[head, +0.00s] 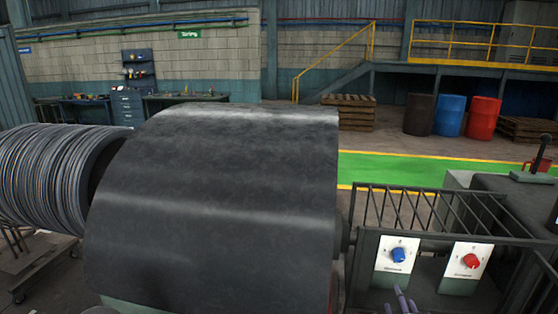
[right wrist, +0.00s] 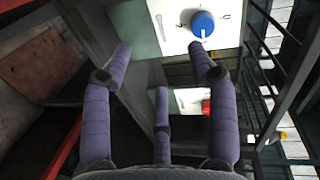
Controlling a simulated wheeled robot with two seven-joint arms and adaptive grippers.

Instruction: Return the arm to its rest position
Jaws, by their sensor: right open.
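My right gripper (head: 402,300) shows at the bottom edge of the head view, just below the white panel with the blue knob (head: 398,255). Only its purple fingertips are in that view. In the right wrist view its purple fingers (right wrist: 161,62) are spread open with nothing between them. The blue knob (right wrist: 203,23) is beyond the right fingertip there, apart from the fingers as far as I can tell. A red knob (head: 471,261) sits on a second white panel to the right. My left gripper is not in view.
A large dark drum (head: 220,200) fills the middle left, with a coiled cable reel (head: 45,180) beside it. A barred metal frame (head: 430,212) stands behind the knob panels. A lever (head: 542,150) rises at the right. Barrels (head: 451,115) stand far back beyond the green floor strip.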

